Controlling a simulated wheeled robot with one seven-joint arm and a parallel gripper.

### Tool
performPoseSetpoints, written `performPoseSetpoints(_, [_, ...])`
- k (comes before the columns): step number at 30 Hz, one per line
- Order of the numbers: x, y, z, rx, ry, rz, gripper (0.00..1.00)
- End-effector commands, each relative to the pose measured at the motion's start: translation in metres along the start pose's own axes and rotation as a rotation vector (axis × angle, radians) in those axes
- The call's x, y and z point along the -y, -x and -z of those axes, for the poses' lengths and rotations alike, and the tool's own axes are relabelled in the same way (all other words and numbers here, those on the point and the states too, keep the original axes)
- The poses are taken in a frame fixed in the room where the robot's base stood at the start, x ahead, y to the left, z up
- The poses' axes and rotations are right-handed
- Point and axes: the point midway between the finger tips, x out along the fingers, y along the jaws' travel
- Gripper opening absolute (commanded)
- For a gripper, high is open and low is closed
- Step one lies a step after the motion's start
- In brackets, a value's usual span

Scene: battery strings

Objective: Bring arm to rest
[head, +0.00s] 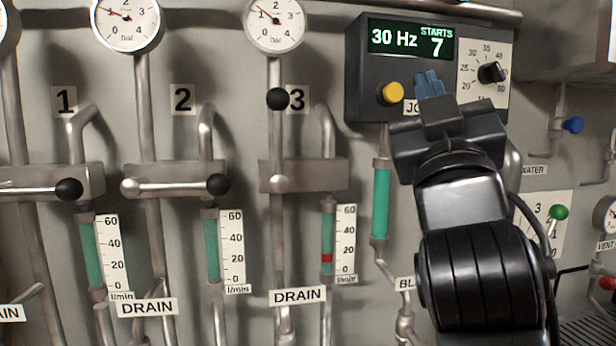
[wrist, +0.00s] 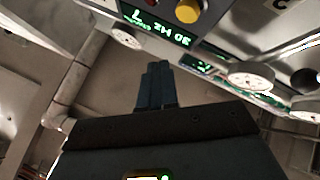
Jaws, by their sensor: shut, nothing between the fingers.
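My gripper (head: 430,84) is at the right of centre in the head view, fingers pointing up, in front of the dark control box (head: 362,60). Its blue fingers are together and hold nothing; they also show shut in the wrist view (wrist: 156,86). The box's display (head: 411,40) reads 30 Hz and STARTS 7. The yellow button (head: 391,92) is just left of the fingers and appears apart from them. The black dial (head: 491,72) is to their right.
Left are pipes numbered 1, 2 and 3 with black-knobbed valve levers (head: 218,184), pressure gauges (head: 276,22) and green flow tubes (head: 327,240). Lever 3 (head: 278,99) stands upright; levers 1 and 2 lie level. Right are a green-knobbed lever (head: 559,213) and a blue knob (head: 573,125).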

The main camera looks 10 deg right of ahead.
Motion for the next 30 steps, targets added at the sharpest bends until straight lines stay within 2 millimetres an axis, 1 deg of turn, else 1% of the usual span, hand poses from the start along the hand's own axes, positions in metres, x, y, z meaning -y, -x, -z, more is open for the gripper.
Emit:
performPoseSetpoints(2, [0.004, 0.007, -0.008, 0.011, 0.001, 0.016, 0.00])
performPoseSetpoints(5, [0.013, 0.028, -0.029, 0.040, -0.002, 0.061, 0.00])
performPoseSetpoints(8, [0.024, 0.060, -0.056, 0.082, -0.010, 0.123, 0.00])
performPoseSetpoints(9, [0.029, 0.074, -0.067, 0.100, -0.016, 0.151, 0.00])
performPoseSetpoints(11, [0.034, 0.097, -0.083, 0.129, -0.026, 0.189, 0.00])
performPoseSetpoints(12, [0.037, 0.112, -0.092, 0.148, -0.032, 0.213, 0.00])
performPoseSetpoints(14, [0.040, 0.135, -0.105, 0.176, -0.044, 0.247, 0.00])
performPoseSetpoints(15, [0.041, 0.151, -0.113, 0.197, -0.053, 0.270, 0.00])
performPoseSetpoints(17, [0.043, 0.174, -0.124, 0.228, -0.066, 0.301, 0.00])
performPoseSetpoints(18, [0.043, 0.190, -0.131, 0.248, -0.075, 0.321, 0.00])
performPoseSetpoints(20, [0.043, 0.214, -0.140, 0.281, -0.089, 0.349, 0.00])
performPoseSetpoints(21, [0.042, 0.231, -0.146, 0.303, -0.101, 0.367, 0.00])
performPoseSetpoints(23, [0.039, 0.255, -0.152, 0.336, -0.117, 0.392, 0.00])
performPoseSetpoints(24, [0.037, 0.271, -0.156, 0.359, -0.127, 0.407, 0.00])
performPoseSetpoints(26, [0.034, 0.294, -0.161, 0.394, -0.145, 0.428, 0.00])
performPoseSetpoints(27, [0.031, 0.310, -0.164, 0.418, -0.157, 0.442, 0.00])
performPoseSetpoints(29, [0.026, 0.334, -0.167, 0.455, -0.175, 0.459, 0.00])
performPoseSetpoints(30, [0.022, 0.349, -0.167, 0.478, -0.187, 0.470, 0.00])
